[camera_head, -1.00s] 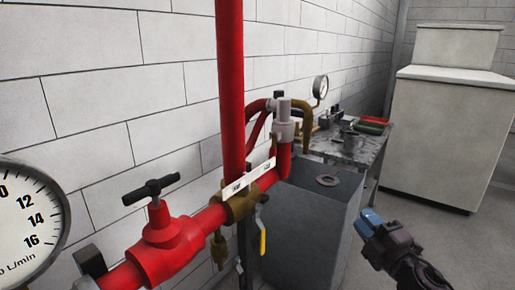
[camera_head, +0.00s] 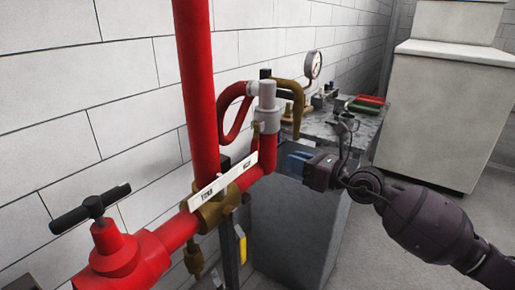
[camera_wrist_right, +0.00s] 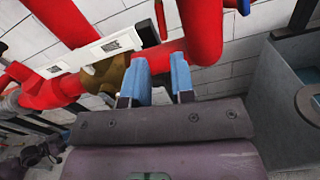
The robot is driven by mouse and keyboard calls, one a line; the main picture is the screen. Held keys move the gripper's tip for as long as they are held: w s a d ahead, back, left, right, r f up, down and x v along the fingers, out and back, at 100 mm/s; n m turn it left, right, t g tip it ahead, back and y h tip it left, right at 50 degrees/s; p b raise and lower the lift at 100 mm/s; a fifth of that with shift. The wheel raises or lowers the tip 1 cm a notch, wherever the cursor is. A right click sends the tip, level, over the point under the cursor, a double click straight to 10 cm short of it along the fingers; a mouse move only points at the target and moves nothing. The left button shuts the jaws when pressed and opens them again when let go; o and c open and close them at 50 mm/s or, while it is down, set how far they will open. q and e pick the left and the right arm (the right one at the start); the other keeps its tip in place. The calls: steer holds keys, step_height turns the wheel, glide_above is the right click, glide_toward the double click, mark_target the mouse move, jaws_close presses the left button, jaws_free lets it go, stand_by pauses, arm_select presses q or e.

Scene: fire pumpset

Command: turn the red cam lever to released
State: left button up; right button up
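I cannot clearly make out the red cam lever. A thin red piece (camera_wrist_right: 161,20) shows at the top of the right wrist view, but I cannot tell whether it is the lever. The grey coupling (camera_head: 267,102) stands upright on a red pipe elbow (camera_head: 268,155), with a brass bend (camera_head: 291,92) beside it. My right gripper (camera_head: 292,161) is just right of that elbow, below the coupling. In the right wrist view its blue fingers (camera_wrist_right: 161,80) are apart with nothing held between them. My left gripper is not in view.
A tall red pipe (camera_head: 195,90) and a brass valve body (camera_head: 214,208) with a yellow handle (camera_head: 241,245) stand left of my right gripper. A black T-handle (camera_head: 90,209) is at lower left. A grey tank (camera_head: 295,225) stands below; a cluttered bench (camera_head: 365,135) lies behind.

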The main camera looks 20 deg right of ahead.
mark_target(258, 149)
steer(key=x, duration=1)
steer(key=shift+w+a, duration=0.1)
steer(key=shift+w, duration=0.1)
jaws_close()
